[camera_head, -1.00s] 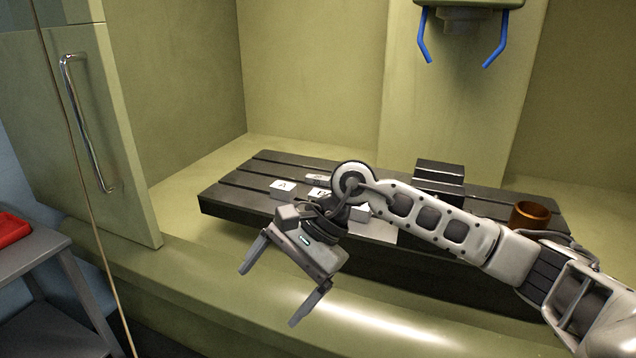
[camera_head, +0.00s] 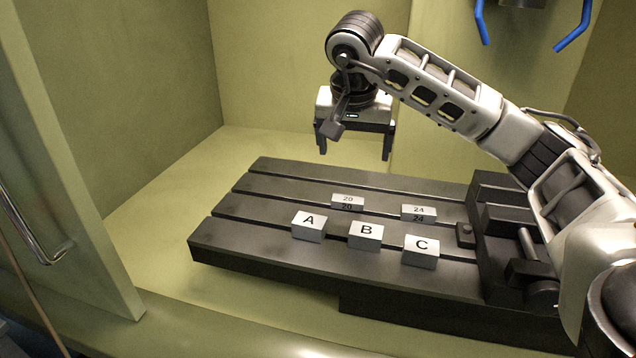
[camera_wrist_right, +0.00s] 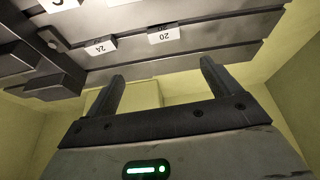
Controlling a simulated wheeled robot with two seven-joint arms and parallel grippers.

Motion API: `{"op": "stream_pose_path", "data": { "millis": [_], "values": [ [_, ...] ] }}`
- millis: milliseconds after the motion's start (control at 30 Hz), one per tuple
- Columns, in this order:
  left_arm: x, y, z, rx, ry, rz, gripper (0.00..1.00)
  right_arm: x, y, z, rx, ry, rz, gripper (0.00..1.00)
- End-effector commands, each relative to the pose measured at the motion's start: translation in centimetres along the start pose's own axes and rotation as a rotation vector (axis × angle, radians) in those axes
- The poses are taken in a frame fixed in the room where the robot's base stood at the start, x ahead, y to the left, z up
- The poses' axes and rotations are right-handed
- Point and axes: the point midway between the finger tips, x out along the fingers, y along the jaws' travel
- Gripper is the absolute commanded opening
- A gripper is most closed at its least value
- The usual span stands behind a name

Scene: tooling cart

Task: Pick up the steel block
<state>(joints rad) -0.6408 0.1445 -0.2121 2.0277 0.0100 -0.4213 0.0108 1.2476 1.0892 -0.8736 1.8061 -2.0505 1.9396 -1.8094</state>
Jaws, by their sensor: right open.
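Several small steel-grey blocks with white tops sit on the dark slotted table (camera_head: 270,262). Block A (camera_head: 308,227), block B (camera_head: 366,235) and block C (camera_head: 421,251) form the front row. Block 20 (camera_head: 347,203) and block 24 (camera_head: 418,213) lie behind them. Which one the task means by the steel block is not clear. My right gripper (camera_head: 354,153) is open and empty, pointing down above and behind the table's back edge, apart from all blocks. In the right wrist view, block 20 (camera_wrist_right: 163,36) and block 24 (camera_wrist_right: 100,47) appear beyond the open fingers (camera_wrist_right: 162,70).
A dark vise (camera_head: 500,235) stands at the table's right end, partly behind my right arm. Blue hooked prongs (camera_head: 574,28) hang at the upper right. An open door with a handle (camera_head: 30,230) is at the left. The table's left part is clear.

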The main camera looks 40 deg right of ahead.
Motion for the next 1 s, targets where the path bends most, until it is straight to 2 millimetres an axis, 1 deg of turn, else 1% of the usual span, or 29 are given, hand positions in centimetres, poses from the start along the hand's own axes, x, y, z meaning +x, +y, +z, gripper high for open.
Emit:
{"op": "stream_pose_path", "data": {
  "millis": [67,167,333,433,500,600,767,867,1000],
  "values": [
    [0.1,-0.1,-0.2,0.001,0.004,-0.001,0.36,0.5,0.1,0.0,0.001,-0.002,0.003,0.89],
    [-0.1,0.0,0.1,0.0,-0.003,0.0,0.36,2.0,0.1,0.1,0.002,-0.004,0.006,0.89],
    [-0.6,0.2,1.4,-0.005,-0.036,0.002,0.36,5.7,0.1,0.1,0.0,-0.005,0.006,0.89],
    [-0.8,0.3,1.8,-0.005,-0.047,0.003,0.36,7.7,0.0,0.1,0.001,-0.004,0.004,0.89],
    [-0.8,0.3,1.7,-0.005,-0.045,0.002,0.36,8.9,0.0,0.1,0.001,-0.004,0.002,0.89],
    [-0.8,0.2,1.5,-0.004,-0.041,0.002,0.36,10.1,-0.1,0.1,0.001,-0.002,0.001,0.89],
    [-0.6,0.1,1.0,-0.002,-0.031,0.0,0.36,11.0,-0.1,0.2,0.0,-0.003,0.0,0.89],
    [-0.8,0.1,0.4,0.0,-0.024,-0.001,0.36,12.0,-0.5,0.4,-0.002,-0.004,0.001,0.89],
    [-0.9,-0.1,-0.1,0.002,-0.02,-0.005,0.36,14.2,-0.8,0.8,0.0,-0.005,0.002,0.89]
  ]
}}
